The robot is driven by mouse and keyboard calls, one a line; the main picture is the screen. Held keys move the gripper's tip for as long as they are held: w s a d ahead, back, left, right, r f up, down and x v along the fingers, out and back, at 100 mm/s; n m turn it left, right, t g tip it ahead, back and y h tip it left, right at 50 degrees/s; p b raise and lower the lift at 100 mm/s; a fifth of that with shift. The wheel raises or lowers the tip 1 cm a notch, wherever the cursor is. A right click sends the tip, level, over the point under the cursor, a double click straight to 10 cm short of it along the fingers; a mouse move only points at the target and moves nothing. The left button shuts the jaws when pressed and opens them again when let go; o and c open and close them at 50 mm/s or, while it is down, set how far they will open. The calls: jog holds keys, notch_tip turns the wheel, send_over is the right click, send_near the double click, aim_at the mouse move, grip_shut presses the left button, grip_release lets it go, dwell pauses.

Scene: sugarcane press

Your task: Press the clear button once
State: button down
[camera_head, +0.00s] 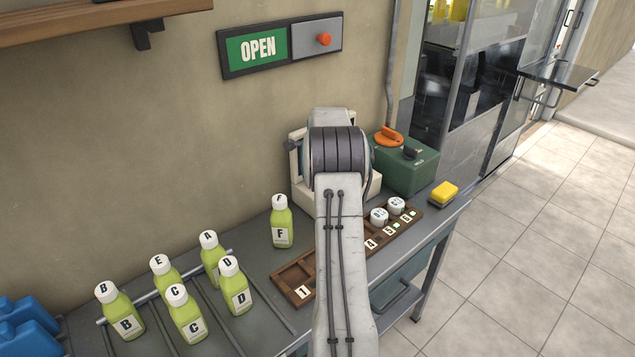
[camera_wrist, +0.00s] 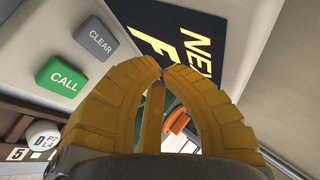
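The clear button (camera_wrist: 97,39) is a grey square marked CLEAR on a light panel (camera_wrist: 125,12) at the upper left of the wrist view. A green button marked CALL (camera_wrist: 63,82) sits below and left of it. My gripper (camera_wrist: 164,72) shows as yellow ribbed fingers curving in until their tips meet, with nothing seen held between them. In the picture its tips are to the right of the clear button and do not cover it. In the head view my arm hides the gripper, and the buttons are not seen there.
A dark sign with yellow letters (camera_wrist: 185,30) is beside the buttons. Lettered green bottles (camera_head: 186,315) stand on the grey counter (camera_head: 262,262) left of my arm. A wooden tray (camera_head: 297,277), a green box (camera_head: 410,170) and a yellow sponge (camera_head: 443,194) are also on it. Tiled floor lies right.

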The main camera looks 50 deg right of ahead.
jog(key=shift+f+b, duration=1.95)
jog(key=shift+f, duration=1)
jog(key=shift+f+b, duration=0.95)
jog(key=shift+f, duration=0.05)
dwell(0.5)
jog(key=shift+r+p, duration=0.65)
jog(key=shift+r, duration=0.35)
jog(key=shift+r, duration=0.1)
jog(key=shift+r+p, duration=1.7)
jog(key=shift+r, duration=0.75)
